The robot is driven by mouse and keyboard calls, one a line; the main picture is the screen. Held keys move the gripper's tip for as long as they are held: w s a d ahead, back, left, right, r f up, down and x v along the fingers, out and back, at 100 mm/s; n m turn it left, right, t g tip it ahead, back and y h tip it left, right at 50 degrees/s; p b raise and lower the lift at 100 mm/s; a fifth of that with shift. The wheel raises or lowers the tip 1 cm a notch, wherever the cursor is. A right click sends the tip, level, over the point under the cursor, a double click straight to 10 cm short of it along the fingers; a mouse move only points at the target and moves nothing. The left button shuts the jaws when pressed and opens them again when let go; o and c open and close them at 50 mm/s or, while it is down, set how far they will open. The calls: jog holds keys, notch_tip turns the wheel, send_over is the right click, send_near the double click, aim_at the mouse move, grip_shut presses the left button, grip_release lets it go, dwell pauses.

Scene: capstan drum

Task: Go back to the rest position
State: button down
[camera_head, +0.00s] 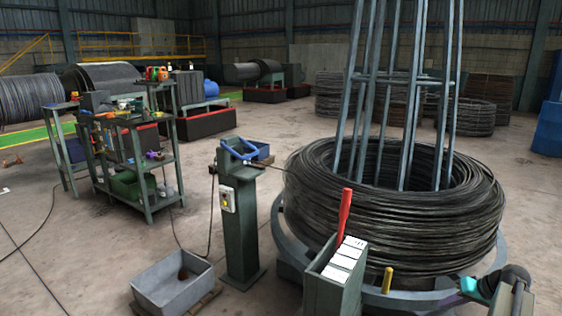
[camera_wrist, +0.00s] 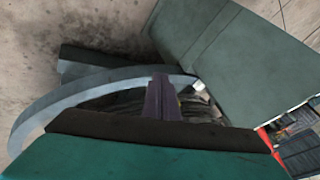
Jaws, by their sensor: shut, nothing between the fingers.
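My gripper (camera_head: 468,285) is at the lower right of the head view, in front of the wire coil's base ring, with its teal part towards the left. In the wrist view its purple fingers (camera_wrist: 163,98) are together and hold nothing. The coil of dark wire (camera_head: 395,215) lies around an upright steel frame (camera_head: 408,100). The pale base ring (camera_head: 280,235) also curves through the wrist view (camera_wrist: 75,92). Part of the ring is hidden behind my arm and a green box.
The green box (camera_head: 330,290) holding white cards (camera_head: 345,262) and a red-handled tool (camera_head: 345,212) stands before the coil; it also shows in the wrist view (camera_wrist: 240,60). A yellow post (camera_head: 388,280), a green pedestal (camera_head: 240,230) and a grey bin (camera_head: 172,285) stand nearby.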

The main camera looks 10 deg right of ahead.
jog(key=s+a+f+g+p, duration=0.1)
jog(key=a+f+g, duration=0.1)
jog(key=a+f, duration=0.6)
jog(key=a+f+n+g+y+p, duration=0.15)
jog(key=a+f, duration=0.25)
jog(key=a, duration=0.8)
jog(key=s+a+f+g+p, duration=0.1)
jog(key=a+f+g, duration=0.2)
jog(key=a+f, duration=0.6)
jog(key=s+a+f+n+g+h+p, duration=0.1)
jog(key=s+a+f+g+h+p, duration=0.1)
jog(key=s+a, duration=0.8)
jog(key=s+a+f+n+g+h+p, duration=0.2)
jog(key=s+a+f+g, duration=0.1)
jog(key=s+a, duration=0.8)
jog(key=s+f, duration=0.1)
jog(key=s, duration=0.2)
jog(key=shift+f, duration=0.4)
